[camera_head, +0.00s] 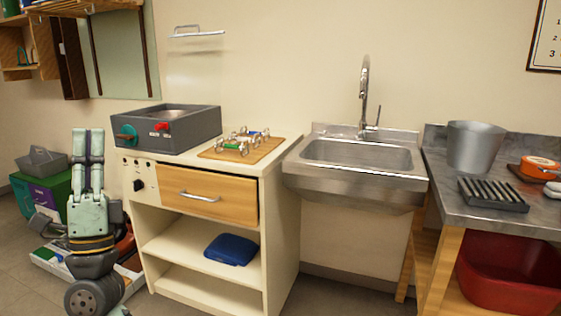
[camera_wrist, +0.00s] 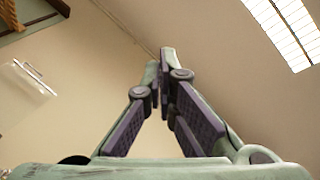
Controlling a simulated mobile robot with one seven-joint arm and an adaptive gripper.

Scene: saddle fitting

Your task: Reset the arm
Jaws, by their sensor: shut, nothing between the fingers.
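My gripper (camera_head: 88,145) points straight up at the left of the head view, in front of the cabinet's left side. Its two fingers stand close together and hold nothing. In the wrist view my gripper (camera_wrist: 160,62) shows with its fingertips together against the wall and ceiling. My arm below it is folded upright, low in front of the floor area.
A cream cabinet (camera_head: 279,228) bears a grey machine (camera_head: 188,131) and a wooden board (camera_head: 267,147) with metal fittings. A steel sink (camera_head: 358,180) and a metal-topped bench (camera_head: 450,197) stand to the right. Green and purple boxes (camera_head: 48,189) lie behind my arm.

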